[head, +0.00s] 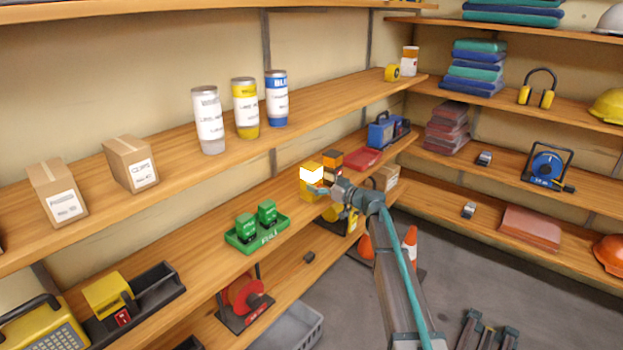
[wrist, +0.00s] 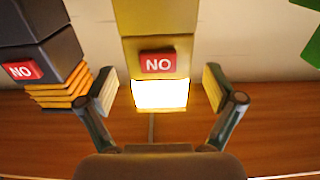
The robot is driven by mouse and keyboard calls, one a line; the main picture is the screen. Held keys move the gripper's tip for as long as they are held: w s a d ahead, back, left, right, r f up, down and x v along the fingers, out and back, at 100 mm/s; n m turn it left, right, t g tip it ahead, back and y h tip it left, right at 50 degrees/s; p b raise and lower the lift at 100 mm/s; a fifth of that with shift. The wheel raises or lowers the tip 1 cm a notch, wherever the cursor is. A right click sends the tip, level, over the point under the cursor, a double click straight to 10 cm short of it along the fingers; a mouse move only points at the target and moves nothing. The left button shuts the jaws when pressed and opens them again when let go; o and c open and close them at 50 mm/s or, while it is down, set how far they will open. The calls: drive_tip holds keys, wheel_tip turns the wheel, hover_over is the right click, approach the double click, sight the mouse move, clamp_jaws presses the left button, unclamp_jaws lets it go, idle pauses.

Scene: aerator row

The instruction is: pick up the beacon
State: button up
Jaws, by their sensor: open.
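The beacon, as I take it, is a yellow block (head: 308,192) with a bright white lit part, standing on the middle shelf. In the wrist view the beacon (wrist: 158,22) has a red "NO" label, and its lit end lies between my fingers in the picture. My gripper (wrist: 160,92) is open, with a visible gap between each finger and the beacon. In the head view my gripper (head: 322,190) is right beside the beacon and hides part of it. I cannot tell whether the fingertips reach past its near face.
A dark block with orange ridges (wrist: 58,92) and a "NO" label sits close to my left finger; it also shows behind the beacon in the head view (head: 332,160). A green tray (head: 258,238) with green blocks stands to the left. The upper shelf holds cans (head: 245,108).

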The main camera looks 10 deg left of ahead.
sight(318, 182)
drive_tip(key=p+x, duration=0.1)
drive_tip(key=x, duration=0.2)
drive_tip(key=shift+w+a, duration=0.25)
drive_tip(key=shift+f, duration=0.1)
drive_tip(key=shift+c, duration=0.2)
drive_tip(key=c, duration=1.6)
drive_tip(key=shift+c, duration=0.5)
drive_tip(key=shift+r, duration=0.2)
